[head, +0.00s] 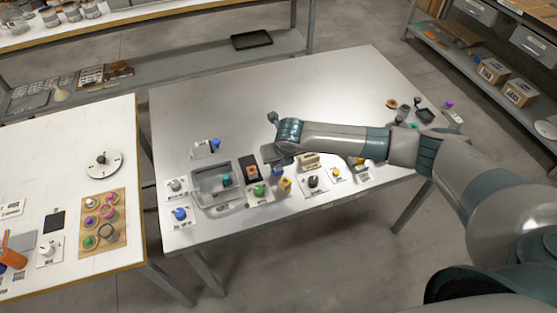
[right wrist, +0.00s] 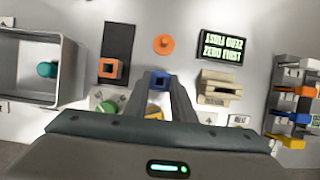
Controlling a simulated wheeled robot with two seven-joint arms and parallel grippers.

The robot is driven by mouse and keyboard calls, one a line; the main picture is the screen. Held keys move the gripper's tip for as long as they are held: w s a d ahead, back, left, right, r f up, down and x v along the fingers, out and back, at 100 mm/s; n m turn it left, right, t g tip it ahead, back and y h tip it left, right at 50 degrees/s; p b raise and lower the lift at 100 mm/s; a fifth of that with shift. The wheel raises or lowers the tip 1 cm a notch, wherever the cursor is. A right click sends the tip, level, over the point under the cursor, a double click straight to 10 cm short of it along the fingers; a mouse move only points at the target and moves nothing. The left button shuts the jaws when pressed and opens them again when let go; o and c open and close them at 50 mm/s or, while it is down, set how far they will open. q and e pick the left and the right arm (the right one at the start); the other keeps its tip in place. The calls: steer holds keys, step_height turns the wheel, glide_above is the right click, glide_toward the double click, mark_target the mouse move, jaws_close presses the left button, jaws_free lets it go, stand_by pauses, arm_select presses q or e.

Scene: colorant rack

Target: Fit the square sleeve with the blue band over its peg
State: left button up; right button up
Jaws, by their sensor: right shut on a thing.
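My right gripper (right wrist: 160,88) is shut on a small square blue piece, the sleeve with the blue band (right wrist: 160,80), seen between the fingertips in the right wrist view. In the head view my right gripper (head: 276,162) is over the near part of the grey table, and a bit of blue (head: 278,171) shows just below it. A yellow block (head: 285,186) stands just in front; it shows partly behind the fingers in the right wrist view (right wrist: 153,111). I cannot tell which peg belongs to the sleeve. My left gripper is not in view.
A grey bin (right wrist: 10,104) with a teal piece (right wrist: 47,69) stands left. A black plate with an orange square piece (right wrist: 110,69), a green knob (right wrist: 108,107), an orange disc (right wrist: 163,43) and a tan block (right wrist: 220,87) are close by. The table's far part (head: 270,85) is clear.

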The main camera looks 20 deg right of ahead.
steer(key=shift+f+b, duration=0.3)
steer(key=shift+f, duration=0.4)
steer(key=o, duration=1.1)
steer(key=shift+r, duration=0.15)
steer(key=b+v, duration=0.4)
steer(key=v, duration=1.3)
steer(key=shift+r, duration=0.1)
